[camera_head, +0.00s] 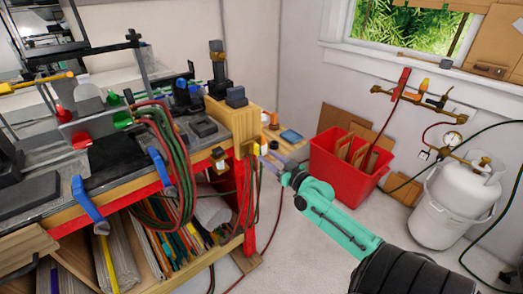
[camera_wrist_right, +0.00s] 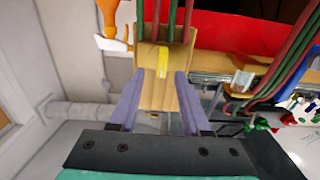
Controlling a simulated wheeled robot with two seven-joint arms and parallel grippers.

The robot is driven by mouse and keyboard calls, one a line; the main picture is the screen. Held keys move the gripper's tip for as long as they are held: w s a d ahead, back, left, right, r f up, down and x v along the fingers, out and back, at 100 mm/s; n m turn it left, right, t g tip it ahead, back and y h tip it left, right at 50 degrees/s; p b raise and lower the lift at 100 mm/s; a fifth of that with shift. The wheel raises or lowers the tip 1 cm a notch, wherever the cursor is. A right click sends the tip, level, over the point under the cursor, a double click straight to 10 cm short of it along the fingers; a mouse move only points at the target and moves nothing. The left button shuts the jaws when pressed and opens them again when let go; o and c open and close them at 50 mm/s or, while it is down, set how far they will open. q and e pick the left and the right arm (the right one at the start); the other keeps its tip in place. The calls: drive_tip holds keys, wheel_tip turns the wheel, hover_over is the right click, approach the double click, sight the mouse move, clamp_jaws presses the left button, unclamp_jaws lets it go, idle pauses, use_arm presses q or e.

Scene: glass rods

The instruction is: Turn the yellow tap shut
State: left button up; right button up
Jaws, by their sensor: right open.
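The yellow tap (camera_wrist_right: 163,58) is a small yellow lever on the face of a wooden block (camera_wrist_right: 180,92) in the right wrist view. It lies lengthwise in the picture, between and a little beyond my fingertips. In the head view the tap (camera_head: 255,150) is a small yellow patch at the right end of the workbench. My right gripper (camera_head: 265,163) reaches towards it from the lower right. In the wrist view the right gripper (camera_wrist_right: 166,76) is open, its two fingers apart with nothing clearly held. Whether a fingertip touches the tap or block cannot be told. My left gripper is not in view.
Red and green hoses (camera_head: 178,165) hang along the bench front, and hoses also run above the tap in the wrist view. A red bin (camera_head: 345,168) and a white gas cylinder (camera_head: 455,208) stand at the right. Some floor (camera_head: 300,262) is clear.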

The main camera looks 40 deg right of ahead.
sight(258, 150)
drive_tip(key=w, duration=0.4)
drive_tip(key=shift+a+r, duration=0.15)
drive_tip(key=shift+r, duration=0.05)
drive_tip(key=shift+w+f, duration=0.1)
drive_tip(key=shift+w, duration=0.1)
clamp_jaws()
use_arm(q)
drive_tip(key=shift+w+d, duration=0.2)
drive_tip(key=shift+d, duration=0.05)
